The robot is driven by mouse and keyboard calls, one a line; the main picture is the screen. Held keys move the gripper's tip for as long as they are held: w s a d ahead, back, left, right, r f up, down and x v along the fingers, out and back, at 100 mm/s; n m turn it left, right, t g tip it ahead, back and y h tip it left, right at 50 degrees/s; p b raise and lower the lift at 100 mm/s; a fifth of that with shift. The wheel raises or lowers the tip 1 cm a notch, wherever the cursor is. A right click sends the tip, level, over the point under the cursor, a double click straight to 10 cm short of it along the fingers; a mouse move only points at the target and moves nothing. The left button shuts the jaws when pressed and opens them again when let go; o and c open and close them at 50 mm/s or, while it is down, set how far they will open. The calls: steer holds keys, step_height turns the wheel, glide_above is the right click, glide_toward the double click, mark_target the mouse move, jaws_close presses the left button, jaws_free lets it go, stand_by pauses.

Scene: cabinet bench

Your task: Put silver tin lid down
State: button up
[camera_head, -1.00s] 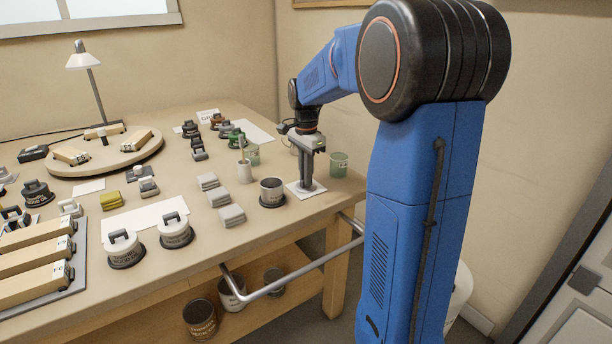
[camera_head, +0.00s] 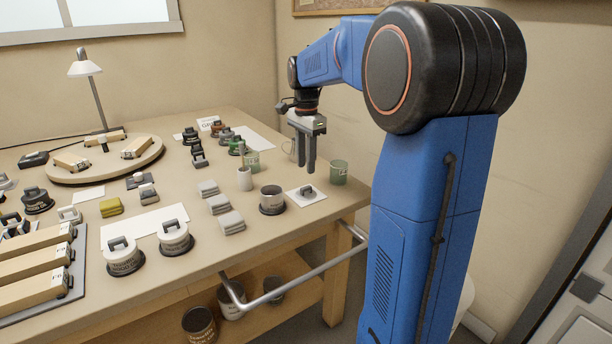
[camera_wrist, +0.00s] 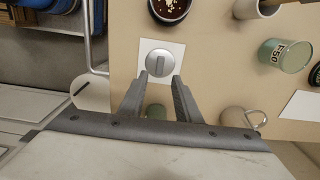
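The silver tin lid (camera_wrist: 160,63), round with a raised bar handle, lies flat on a white square card (camera_wrist: 173,49) near the bench's right edge. In the head view the lid (camera_head: 307,190) shows small and dark on the card (camera_head: 304,197). My gripper (camera_head: 309,168) hangs above it, pointing down, with clear space between. In the wrist view my gripper's (camera_wrist: 161,84) two fingers are apart with nothing between them, and the lid lies just past their tips. An open tin (camera_head: 272,200) with dark speckled contents stands left of the card.
A green cup (camera_head: 338,172) stands behind the card to the right. A white cup (camera_head: 244,179) and another green cup (camera_head: 252,161) stand further back. Folded grey cloths (camera_head: 219,204) lie left of the tin. A metal rail (camera_head: 300,272) runs along the bench front.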

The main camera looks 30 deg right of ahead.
step_height(320, 180, up, 4)
steer(key=r, duration=0.1)
steer(key=s+a+n+t, duration=0.1)
steer(key=s+a+n, duration=0.3)
steer(key=s+a, duration=0.3)
steer(key=s+a+f+n+t, duration=0.1)
steer(key=s+a+f+n, duration=0.2)
steer(key=s, duration=0.4)
steer(key=s+a+f+n+t, duration=0.1)
steer(key=s+a+f+n, duration=0.2)
steer(key=s+f+n, duration=0.3)
steer(key=s+a+f+n+t, duration=0.1)
steer(key=s+f+n, duration=0.3)
steer(key=s, duration=0.6)
steer(key=shift+s+a+f+n+t, duration=0.2)
steer(key=shift+a+n+t, duration=0.15)
steer(key=shift+a, duration=0.55)
